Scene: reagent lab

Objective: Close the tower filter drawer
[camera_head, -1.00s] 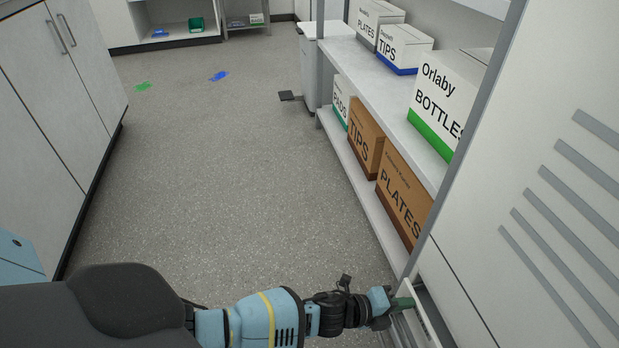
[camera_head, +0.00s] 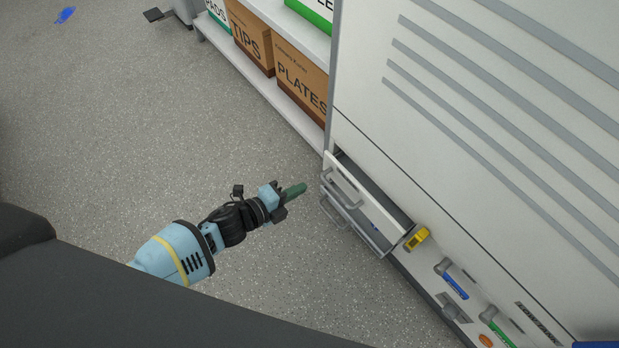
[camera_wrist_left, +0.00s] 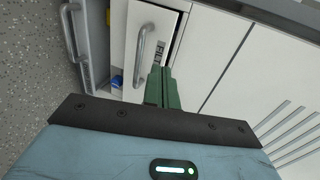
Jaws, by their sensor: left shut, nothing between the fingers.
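The tower filter drawer (camera_head: 372,203) is a white-fronted drawer low in the tall white cabinet. It stands partly open, with a dark gap behind its front. Its grey bar handle (camera_head: 345,187) faces my left arm. In the left wrist view the drawer front (camera_wrist_left: 136,62) carries a label, partly hidden, starting "FIL". My left gripper (camera_head: 299,189) has green fingers, shut and empty, just left of the drawer front with a small visible gap in the head view. The fingers (camera_wrist_left: 161,75) overlap the drawer's edge in the left wrist view; contact there cannot be told. My right gripper is not in view.
A second pulled-out drawer with its own handle (camera_head: 334,213) lies below. A yellow device (camera_head: 417,238) and blue- and green-handled valves sit to the right. A shelf with a brown "PLATES" box (camera_head: 302,80) stands beyond.

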